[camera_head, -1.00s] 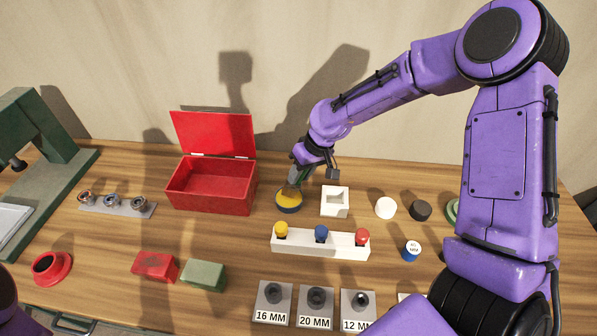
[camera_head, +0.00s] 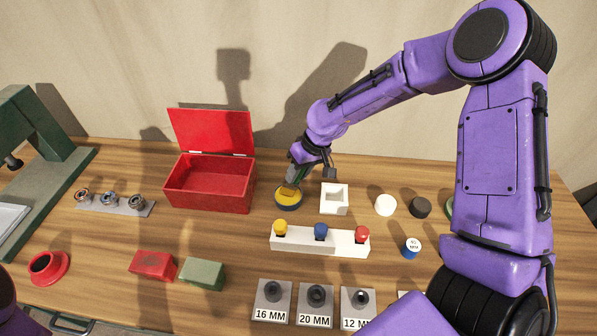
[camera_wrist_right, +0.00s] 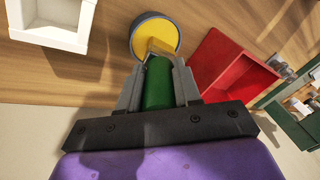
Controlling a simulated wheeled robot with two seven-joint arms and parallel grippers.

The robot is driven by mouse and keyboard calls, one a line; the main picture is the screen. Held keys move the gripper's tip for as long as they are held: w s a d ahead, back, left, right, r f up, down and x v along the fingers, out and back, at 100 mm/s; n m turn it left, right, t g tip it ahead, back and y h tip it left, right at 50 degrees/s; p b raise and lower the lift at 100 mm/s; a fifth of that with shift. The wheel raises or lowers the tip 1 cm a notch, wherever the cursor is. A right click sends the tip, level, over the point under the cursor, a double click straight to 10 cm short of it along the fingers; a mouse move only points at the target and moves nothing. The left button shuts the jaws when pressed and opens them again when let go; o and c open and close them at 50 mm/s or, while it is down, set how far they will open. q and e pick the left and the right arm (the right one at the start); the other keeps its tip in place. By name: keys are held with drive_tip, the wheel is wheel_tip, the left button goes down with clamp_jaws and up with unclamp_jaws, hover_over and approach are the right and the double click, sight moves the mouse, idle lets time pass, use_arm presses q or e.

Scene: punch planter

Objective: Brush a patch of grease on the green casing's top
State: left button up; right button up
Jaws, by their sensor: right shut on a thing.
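My right gripper (camera_head: 294,178) is shut on a brush with a green handle (camera_wrist_right: 158,84). The brush's tan bristles (camera_wrist_right: 160,46) are over a round dark tin of yellow grease (camera_head: 288,203), which also shows in the right wrist view (camera_wrist_right: 150,30). The bristles look to be at or in the grease; exact contact is hard to tell. The green casing (camera_head: 203,275) lies on the table in front, beside a red block (camera_head: 153,265); no grease shows on its top. My left gripper is not in view.
An open red box (camera_head: 210,188) stands left of the tin, a white square holder (camera_head: 334,200) right of it. A white rack (camera_head: 320,241) with coloured knobs lies in front. Labelled grey blocks (camera_head: 316,300) line the front edge. A green press (camera_head: 45,165) stands far left.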

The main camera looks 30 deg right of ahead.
sight(299, 181)
drive_tip(key=shift+s, duration=0.15)
idle(0.3)
drive_tip(key=shift+f+p, duration=0.15)
drive_tip(key=shift+p, duration=0.5)
idle(1.5)
wheel_tip(299, 181, up, 3)
drive_tip(key=p, duration=0.3)
drive_tip(key=shift+r, duration=2.1)
